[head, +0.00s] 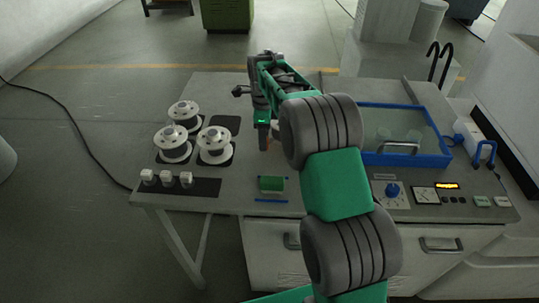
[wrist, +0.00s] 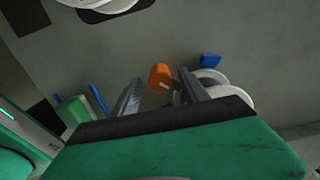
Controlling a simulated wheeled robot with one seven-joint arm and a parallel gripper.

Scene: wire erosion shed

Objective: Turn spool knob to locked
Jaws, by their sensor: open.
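An orange knob (wrist: 160,76) with a pale mark shows in the wrist view, between and beyond the tips of my gripper's (wrist: 160,83) two fingers. The fingers are apart, one on each side of it in the picture, with nothing held. I cannot tell whether either finger touches the knob. In the head view my gripper (head: 268,132) points down over the bench, right of the white spools (head: 215,144). An orange-brown patch shows at its tip, and my arm hides part of that area. I cannot read the knob's setting.
The grey bench (head: 215,88) also holds a green block (head: 271,184) between blue strips, pale cubes (head: 167,179) on a dark strip, and a blue-rimmed tank (head: 440,160) at the right. A blue knob (head: 392,189) and dial (head: 426,195) sit at the front right. The bench's far left is clear.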

